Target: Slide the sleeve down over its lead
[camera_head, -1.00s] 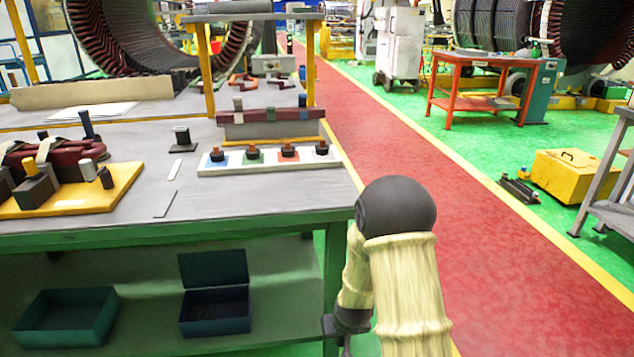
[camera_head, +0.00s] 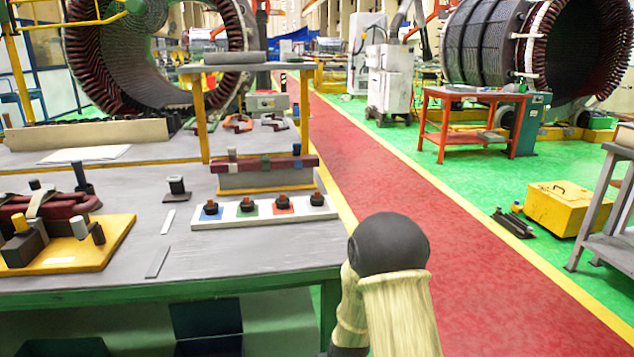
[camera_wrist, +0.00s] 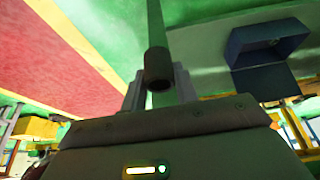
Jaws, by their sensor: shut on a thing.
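In the wrist view my gripper (camera_wrist: 158,88) is shut on a short dark cylinder (camera_wrist: 158,68) with an open-looking end, which looks like a sleeve. It is held clear of the bench top. In the head view my gripper is hidden below the frame. A dark red coil (camera_head: 70,208) lies on a yellow board (camera_head: 110,240) at the left of the bench. The held cylinder is apart from all of these.
A white strip (camera_head: 265,217) with dark pegs on coloured patches lies near the bench's right end. Behind it a dark red bar (camera_head: 265,164) rests on a block. A shelf on yellow posts (camera_head: 304,110) rises behind. A blue box (camera_wrist: 268,45) shows in the wrist view.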

